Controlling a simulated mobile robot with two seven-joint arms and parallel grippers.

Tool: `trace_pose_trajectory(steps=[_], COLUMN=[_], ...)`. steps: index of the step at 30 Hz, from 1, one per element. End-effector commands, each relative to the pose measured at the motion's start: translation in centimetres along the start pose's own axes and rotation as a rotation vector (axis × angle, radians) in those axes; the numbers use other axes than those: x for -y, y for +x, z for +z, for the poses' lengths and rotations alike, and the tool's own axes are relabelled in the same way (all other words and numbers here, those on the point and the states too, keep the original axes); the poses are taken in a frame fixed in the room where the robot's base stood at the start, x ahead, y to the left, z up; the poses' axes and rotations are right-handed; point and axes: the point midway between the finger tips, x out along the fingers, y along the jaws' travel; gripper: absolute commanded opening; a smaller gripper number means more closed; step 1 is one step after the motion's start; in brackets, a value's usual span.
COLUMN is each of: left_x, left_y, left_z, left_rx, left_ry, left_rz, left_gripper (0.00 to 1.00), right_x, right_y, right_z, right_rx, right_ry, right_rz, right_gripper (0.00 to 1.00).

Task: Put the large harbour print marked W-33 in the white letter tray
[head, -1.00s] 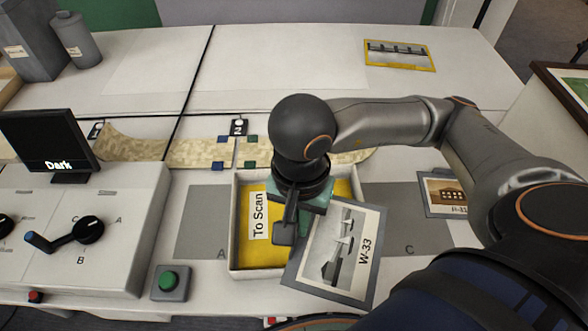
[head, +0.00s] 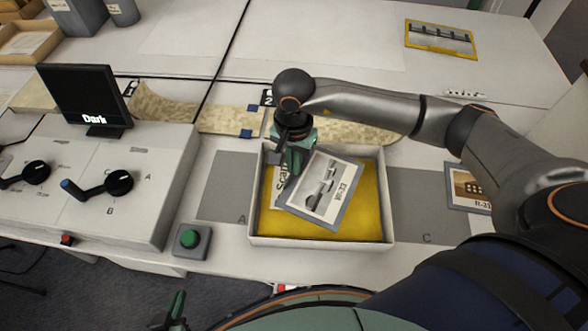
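The large harbour print marked W-33 (head: 322,190), a grey-bordered picture, is over the yellow floor of the white letter tray (head: 320,243), turned at an angle. It lies within the tray's outline and partly covers the "To Scan" label; whether it touches the floor is unclear. My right gripper (head: 290,172) reaches down into the tray's left part, at the print's left edge, and appears shut on that edge. My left gripper (head: 175,312) is low at the bottom left, in front of the table and away from the print; its finger gap is unclear.
A smaller print (head: 468,187) lies right of area C, partly behind my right arm. A yellow-bordered print (head: 441,38) lies at the back right. A control panel with levers and a "Dark" screen (head: 85,95) stands left; a green button (head: 190,240) is left of the tray.

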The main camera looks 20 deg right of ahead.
Motion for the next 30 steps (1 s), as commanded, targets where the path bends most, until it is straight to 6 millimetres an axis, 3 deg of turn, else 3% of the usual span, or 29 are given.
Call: trace_pose_trajectory(steps=[6, 28, 30], left_x=[0.0, -0.4, -0.4], left_y=[-0.4, 0.6, 0.6], left_z=[-0.3, 0.8, 0.7], left_rx=[0.003, 0.014, 0.012], left_ry=[-0.001, -0.001, -0.001], left_rz=[0.000, 0.009, 0.009], left_gripper=[0.00, 0.00, 0.00], right_x=[-0.1, -0.1, -0.1], right_y=[2.7, 3.9, 3.9], right_z=[0.2, 0.2, 0.2], right_rx=[0.003, 0.003, 0.003], right_ry=[0.000, -0.001, -0.001], right_rz=[0.003, 0.002, 0.002], right_gripper=[0.00, 0.00, 0.11])
